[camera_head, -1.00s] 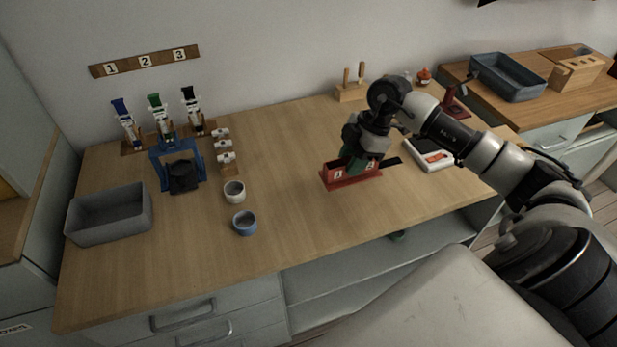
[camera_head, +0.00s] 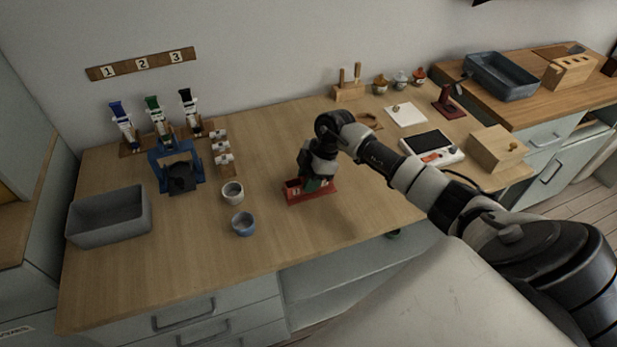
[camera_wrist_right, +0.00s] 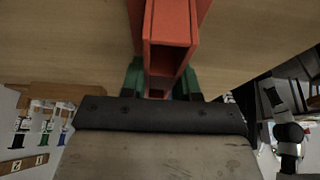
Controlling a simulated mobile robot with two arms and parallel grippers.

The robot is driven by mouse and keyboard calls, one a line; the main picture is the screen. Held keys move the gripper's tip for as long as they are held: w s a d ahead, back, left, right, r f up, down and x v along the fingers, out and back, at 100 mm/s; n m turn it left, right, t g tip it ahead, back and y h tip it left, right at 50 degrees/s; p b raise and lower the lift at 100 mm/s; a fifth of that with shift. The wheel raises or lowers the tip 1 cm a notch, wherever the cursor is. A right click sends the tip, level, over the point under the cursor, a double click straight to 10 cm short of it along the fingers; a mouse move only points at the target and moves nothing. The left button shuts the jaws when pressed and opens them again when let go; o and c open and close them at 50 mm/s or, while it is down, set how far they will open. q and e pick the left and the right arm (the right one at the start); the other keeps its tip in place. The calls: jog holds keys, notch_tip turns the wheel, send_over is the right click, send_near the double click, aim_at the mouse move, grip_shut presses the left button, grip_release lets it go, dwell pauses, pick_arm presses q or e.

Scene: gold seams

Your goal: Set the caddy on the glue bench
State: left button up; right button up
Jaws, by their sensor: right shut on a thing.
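The red caddy (camera_head: 312,194) is at the middle of the wooden glue bench (camera_head: 290,240), right of the two small cups. My right gripper (camera_head: 318,182) is shut on it from above, and the arm hides part of it. In the right wrist view the caddy (camera_wrist_right: 170,30) shows as an open red box between the green fingers (camera_wrist_right: 162,80). Whether the caddy's base touches the bench top or hangs just above it, I cannot tell. My left gripper is not in view.
A white cup (camera_head: 233,193) and a blue cup (camera_head: 244,224) stand left of the caddy. A grey bin (camera_head: 108,216) and a blue stand (camera_head: 165,157) are further left. A scale (camera_head: 432,148) and wooden box (camera_head: 496,148) are at the right. The front middle is clear.

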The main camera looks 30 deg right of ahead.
jog(key=o, duration=1)
jog(key=shift+c, duration=0.2)
jog(key=shift+r, duration=0.1)
jog(key=v, duration=1.2)
jog(key=shift+b, duration=0.4)
